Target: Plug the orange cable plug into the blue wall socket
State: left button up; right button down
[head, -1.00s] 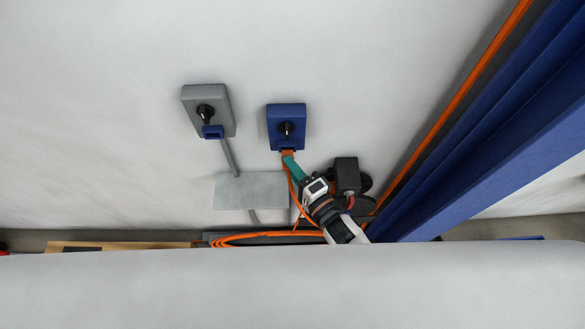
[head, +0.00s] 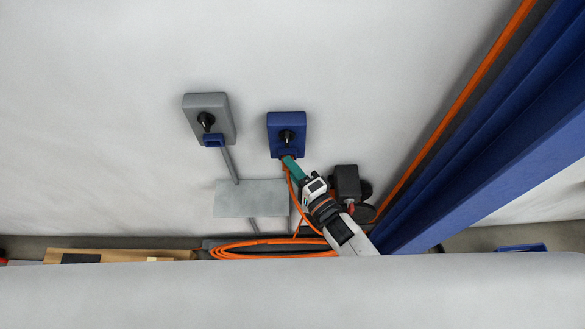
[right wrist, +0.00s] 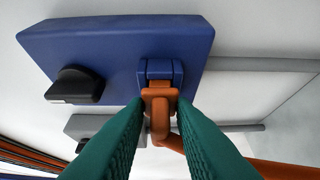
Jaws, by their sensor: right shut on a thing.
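The blue wall socket (head: 286,121) is a box with a black rotary knob on its front, and it also shows in the right wrist view (right wrist: 115,45). Its socket opening is at the lower edge, framed by a blue collar (right wrist: 161,70). My right gripper (head: 288,160) is just below it, its green fingers (right wrist: 158,115) shut on the orange cable plug (right wrist: 159,95). The plug's front end lines up with the collar and meets it or enters it; how deep it sits cannot be told. The orange cable (head: 292,190) hangs from the plug. My left gripper is not in view.
A grey wall box (head: 208,115) with a black knob is left of the blue socket. A light grey plate (head: 250,198) is below, near a black device (head: 346,183). Coiled orange cable (head: 265,248) lies lower down. A large blue beam (head: 480,130) slopes along the right.

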jog(key=c, duration=1.1)
grip_release()
jog(key=shift+w, duration=0.15)
jog(key=shift+c, duration=0.2)
jog(key=s+p, duration=0.1)
jog(key=s, duration=0.5)
jog(key=shift+p, duration=0.35)
